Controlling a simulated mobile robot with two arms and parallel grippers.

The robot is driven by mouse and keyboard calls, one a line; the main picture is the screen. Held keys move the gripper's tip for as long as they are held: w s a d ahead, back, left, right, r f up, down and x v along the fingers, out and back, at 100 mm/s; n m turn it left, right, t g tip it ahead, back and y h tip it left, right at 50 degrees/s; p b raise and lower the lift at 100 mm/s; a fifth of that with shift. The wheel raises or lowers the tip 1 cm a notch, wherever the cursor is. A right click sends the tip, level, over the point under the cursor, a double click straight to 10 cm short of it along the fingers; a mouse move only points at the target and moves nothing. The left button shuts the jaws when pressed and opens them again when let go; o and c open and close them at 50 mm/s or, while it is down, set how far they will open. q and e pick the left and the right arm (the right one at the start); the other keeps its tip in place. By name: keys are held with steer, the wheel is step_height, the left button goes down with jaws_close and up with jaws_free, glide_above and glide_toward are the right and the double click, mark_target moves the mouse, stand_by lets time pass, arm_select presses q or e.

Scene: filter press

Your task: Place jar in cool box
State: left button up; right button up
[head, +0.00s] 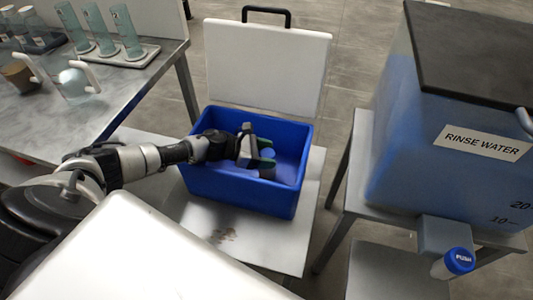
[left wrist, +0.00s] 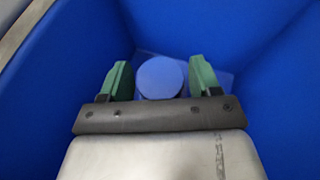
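The cool box (head: 238,188) is a blue open bin on a low grey stand in the middle of the head view. Its white lid (head: 265,65) stands upright at the back. My left gripper (head: 262,155) is inside the box, pointing down. In the left wrist view, its green fingertips (left wrist: 160,80) stand apart on either side of the jar, with small gaps. The jar shows as a round blue lid (left wrist: 162,78); its body is mostly hidden. It also shows by the fingers in the head view (head: 268,154). My right gripper is out of view.
A flat, squarish bluish thing lies under the jar in the box; I cannot tell what it is. A bench (head: 135,88) with glass tubes and beakers is at the left. A rinse water tank (head: 410,150) stands at the right.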

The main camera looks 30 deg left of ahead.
arm_select(q)
steer(key=shift+o, duration=0.6)
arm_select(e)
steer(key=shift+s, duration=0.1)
arm_select(q)
steer(key=shift+r, duration=0.15)
steer(key=p+v, duration=0.1)
steer(key=v, duration=0.6)
steer(key=shift+s, duration=0.2)
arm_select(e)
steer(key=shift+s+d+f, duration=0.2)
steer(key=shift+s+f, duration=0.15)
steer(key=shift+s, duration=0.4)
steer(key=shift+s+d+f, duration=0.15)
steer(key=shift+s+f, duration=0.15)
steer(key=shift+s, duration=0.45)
arm_select(q)
steer(key=shift+a+r, duration=0.1)
steer(key=shift+a, duration=0.05)
